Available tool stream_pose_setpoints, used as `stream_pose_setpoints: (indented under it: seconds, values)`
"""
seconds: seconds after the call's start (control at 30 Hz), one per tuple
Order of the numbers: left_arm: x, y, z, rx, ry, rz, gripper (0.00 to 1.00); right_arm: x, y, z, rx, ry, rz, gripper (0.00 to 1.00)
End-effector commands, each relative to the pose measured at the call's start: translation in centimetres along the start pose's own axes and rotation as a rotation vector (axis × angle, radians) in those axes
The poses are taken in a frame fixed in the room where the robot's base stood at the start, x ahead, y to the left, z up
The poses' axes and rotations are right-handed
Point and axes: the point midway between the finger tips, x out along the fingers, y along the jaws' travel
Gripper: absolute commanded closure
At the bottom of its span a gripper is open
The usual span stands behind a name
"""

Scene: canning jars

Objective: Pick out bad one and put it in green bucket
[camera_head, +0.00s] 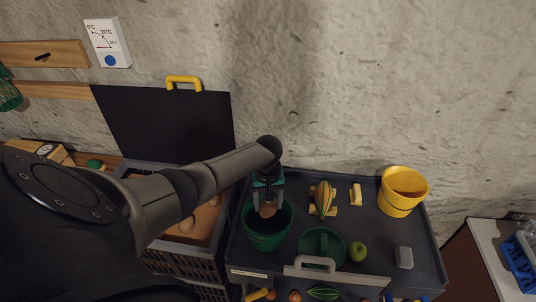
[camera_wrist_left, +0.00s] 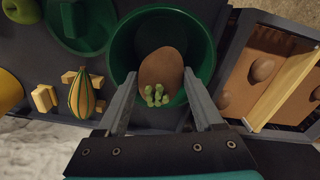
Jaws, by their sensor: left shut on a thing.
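My left gripper (camera_head: 267,204) is over the green bucket (camera_head: 266,243), shut on a brown potato (camera_head: 268,210). In the left wrist view the potato (camera_wrist_left: 162,68) has a cluster of pale green sprouts (camera_wrist_left: 157,96) on it. It lies between the two fingers (camera_wrist_left: 159,103) and within the outline of the bucket's mouth (camera_wrist_left: 119,60). I cannot tell how far above the bucket's floor it is. Several more potatoes lie in a crate (camera_head: 180,258) left of the bucket, partly hidden by my arm. My right gripper is not in view.
The dark tray (camera_head: 376,253) also holds a green lid (camera_head: 321,245), a green apple (camera_head: 357,251), a striped gourd (camera_head: 323,197), yellow blocks (camera_head: 355,193), a grey box (camera_head: 404,257) and a yellow bucket (camera_head: 402,191). A dark raised lid (camera_head: 165,125) stands behind the crate.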

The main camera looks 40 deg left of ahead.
Motion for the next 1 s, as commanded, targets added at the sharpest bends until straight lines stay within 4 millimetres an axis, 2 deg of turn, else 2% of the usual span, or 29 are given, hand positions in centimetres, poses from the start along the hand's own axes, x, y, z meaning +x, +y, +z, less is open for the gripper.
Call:
stream_pose_setpoints:
  seconds: [1.0]
  values:
    - [5.2,0.0,0.0,-0.001,0.001,0.001,0.53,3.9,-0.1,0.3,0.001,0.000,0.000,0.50]
